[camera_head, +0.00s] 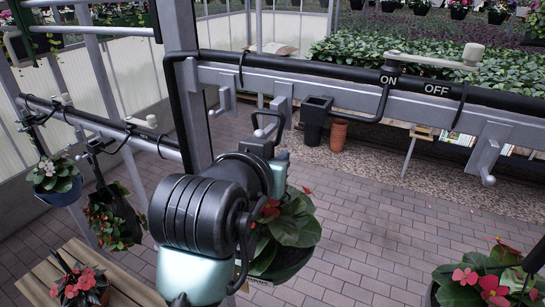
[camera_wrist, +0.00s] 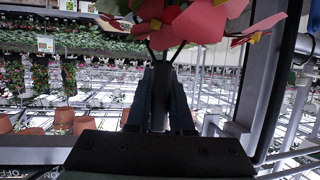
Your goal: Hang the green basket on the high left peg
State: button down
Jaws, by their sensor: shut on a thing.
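The green basket (camera_head: 285,268) hangs below my gripper (camera_head: 264,142) in the head view, full of large green leaves and red flowers, partly hidden by my arm. In the wrist view my gripper (camera_wrist: 162,105) is shut on a thin dark upright part, apparently the basket's hanger (camera_wrist: 160,97). Red flowers fill the top of that view. In the head view a dark hook-like loop (camera_head: 268,120) rises above the gripper, close to a metal peg (camera_head: 285,108) on the high rail. Another peg (camera_head: 222,102) is farther left on this rail. I cannot tell whether the hook touches a peg.
The high rail (camera_head: 350,92) carries a black pipe and another peg (camera_head: 485,160) at right. A lower rail (camera_head: 110,128) at left holds a blue basket (camera_head: 62,192) and a dark one (camera_head: 122,220). Red-flowered plants stand at lower left (camera_head: 82,284) and lower right (camera_head: 470,292).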

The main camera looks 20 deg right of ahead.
jog(key=shift+d+f, duration=0.2)
jog(key=shift+d, duration=0.05)
dwell(0.3)
jog(key=shift+w+d+f+b, duration=0.25)
jog(key=shift+f+b, duration=0.1)
jog(key=shift+f, duration=0.15)
jog(key=shift+w+d+f+b, duration=0.1)
jog(key=shift+w+f+b, duration=0.2)
jog(key=shift+f, duration=0.15)
jog(key=c, duration=0.7)
grip_release()
jog(key=shift+a, duration=0.15)
